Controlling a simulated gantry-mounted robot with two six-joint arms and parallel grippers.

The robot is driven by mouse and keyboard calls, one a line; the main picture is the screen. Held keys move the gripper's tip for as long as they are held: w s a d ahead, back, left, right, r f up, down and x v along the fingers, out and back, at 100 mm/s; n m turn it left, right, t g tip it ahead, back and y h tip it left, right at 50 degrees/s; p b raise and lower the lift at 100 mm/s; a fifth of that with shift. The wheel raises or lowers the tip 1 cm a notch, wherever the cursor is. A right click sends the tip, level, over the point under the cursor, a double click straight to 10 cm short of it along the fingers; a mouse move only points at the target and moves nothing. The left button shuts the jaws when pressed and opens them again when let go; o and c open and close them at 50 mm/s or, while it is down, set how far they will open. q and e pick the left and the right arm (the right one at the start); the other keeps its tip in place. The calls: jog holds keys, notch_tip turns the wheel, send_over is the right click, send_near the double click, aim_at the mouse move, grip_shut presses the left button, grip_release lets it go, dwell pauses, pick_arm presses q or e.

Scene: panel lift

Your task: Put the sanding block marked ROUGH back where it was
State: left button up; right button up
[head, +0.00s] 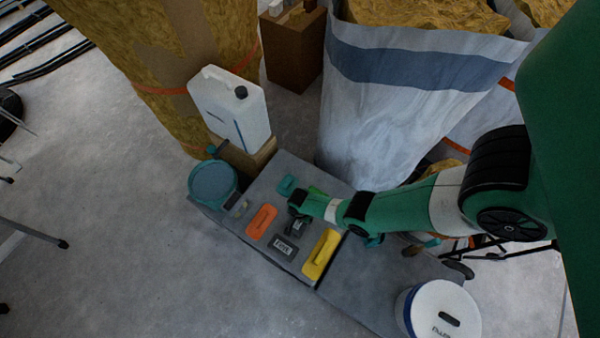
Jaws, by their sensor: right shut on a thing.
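My right gripper (294,222) reaches in from the right over the grey bench and is shut on a dark block (297,229), which it partly hides. A pale label shows on that block, but I cannot read it. Another dark block (285,247) with a pale label lies just in front of it, between the orange float (262,222) and the yellow float (321,254). Its lettering is too small to read surely. I cannot tell whether the held block touches the bench top (255,256). My left gripper is not in view.
A teal bucket (213,182) stands at the bench's left end, near a white canister (232,108). Teal (287,184) and green (316,190) pieces lie behind my gripper. A white-lidded tub (444,309) stands at front right. A large wrapped sack (400,100) stands behind.

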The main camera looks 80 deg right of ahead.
jog(key=shift+f+b, duration=0.5)
jog(key=shift+b, duration=0.05)
jog(key=o, duration=1.2)
jog(key=shift+o, duration=0.2)
notch_tip(320, 180, up, 12)
jog(key=p, duration=1.2)
jog(key=shift+f, duration=0.15)
